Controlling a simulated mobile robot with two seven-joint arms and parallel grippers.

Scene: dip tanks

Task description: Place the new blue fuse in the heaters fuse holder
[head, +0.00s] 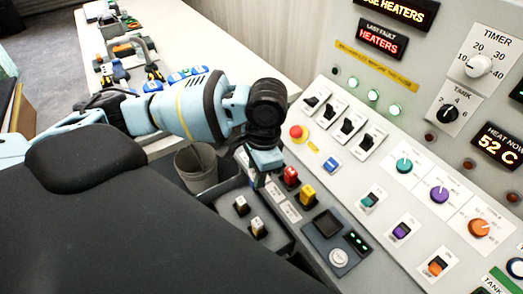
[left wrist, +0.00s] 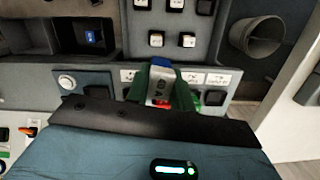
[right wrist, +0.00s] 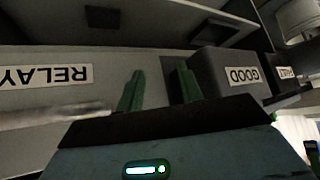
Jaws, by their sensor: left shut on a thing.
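My left gripper (head: 262,172) points down just left of the red fuse (head: 290,176) in the fuse row. In the left wrist view its green fingers (left wrist: 162,88) are shut on a small block with a grey face and a bluish top (left wrist: 163,72), which looks like the blue fuse. Its lower end is hidden, so I cannot tell whether it touches a holder. A yellow fuse (head: 308,194) stands beyond the red one. Another blue piece (left wrist: 95,37) lies in a dark box. My right gripper (right wrist: 160,88) is open and empty near a bin marked GOOD (right wrist: 222,75).
A tester with a round white button (head: 339,258) lies right of the fuse row. White-topped parts (head: 258,226) stand on the near shelf. The sloped panel carries a red button (head: 298,132) and several switches.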

